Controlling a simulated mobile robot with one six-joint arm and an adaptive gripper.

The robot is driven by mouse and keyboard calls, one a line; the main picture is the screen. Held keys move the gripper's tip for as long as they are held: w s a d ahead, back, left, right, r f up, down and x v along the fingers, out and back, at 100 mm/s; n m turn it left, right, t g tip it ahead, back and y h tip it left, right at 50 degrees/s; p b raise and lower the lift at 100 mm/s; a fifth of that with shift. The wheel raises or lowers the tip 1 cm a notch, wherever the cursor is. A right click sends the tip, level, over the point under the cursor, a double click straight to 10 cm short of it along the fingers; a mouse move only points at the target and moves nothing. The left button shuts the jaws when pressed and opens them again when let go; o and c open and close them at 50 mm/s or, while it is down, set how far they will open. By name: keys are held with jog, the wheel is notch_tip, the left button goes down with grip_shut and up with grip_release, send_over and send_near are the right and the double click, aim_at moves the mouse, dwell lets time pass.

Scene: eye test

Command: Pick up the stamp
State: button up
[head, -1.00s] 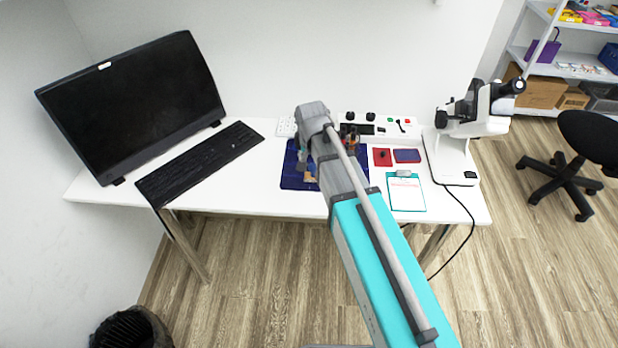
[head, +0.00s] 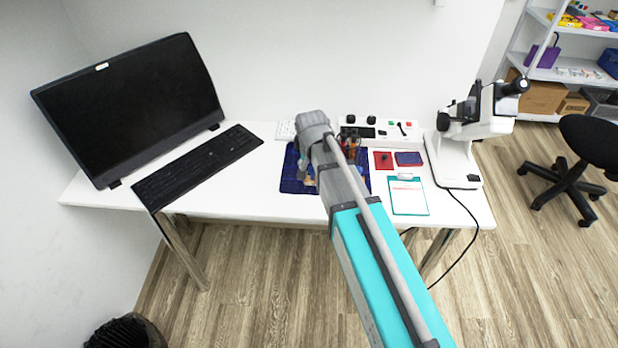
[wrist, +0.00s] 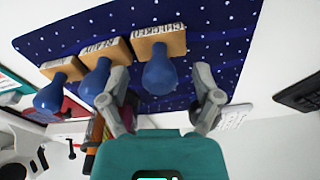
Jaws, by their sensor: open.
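Three stamps with blue knob handles and light wooden blocks stand in a row on a dark blue dotted mat (wrist: 225,50), in the wrist view. The right stamp (wrist: 160,72) is between my fingers in the picture, with a gap on both sides. The middle stamp (wrist: 97,78) is close to my left finger, which partly overlaps it. The left stamp (wrist: 60,90) is farther off. My gripper (wrist: 160,88) is open and empty. In the head view my arm hides most of the mat (head: 292,182), the stamps and the gripper.
A black keyboard (head: 198,166) and monitor (head: 130,110) are at the left. Right of the mat are a red ink pad (head: 383,161), a blue pad (head: 408,158), a clipboard (head: 408,200) and a white microscope (head: 455,160). A control panel (head: 400,139) stands behind.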

grip_shut()
jog(key=shift+r, duration=0.1)
dwell(0.4)
notch_tip(320, 180, up, 2)
jog(key=p, duration=0.2)
jog(key=shift+r+p, duration=0.25)
jog(key=shift+p, duration=0.1)
jog(key=s+d+r+p, duration=0.9)
jog(key=d+r+p, duration=0.1)
jog(key=d, duration=0.1)
jog(key=shift+r, duration=0.2)
jog(key=shift+a, duration=0.1)
jog(key=c, duration=0.7)
grip_release()
jog(key=c, duration=0.3)
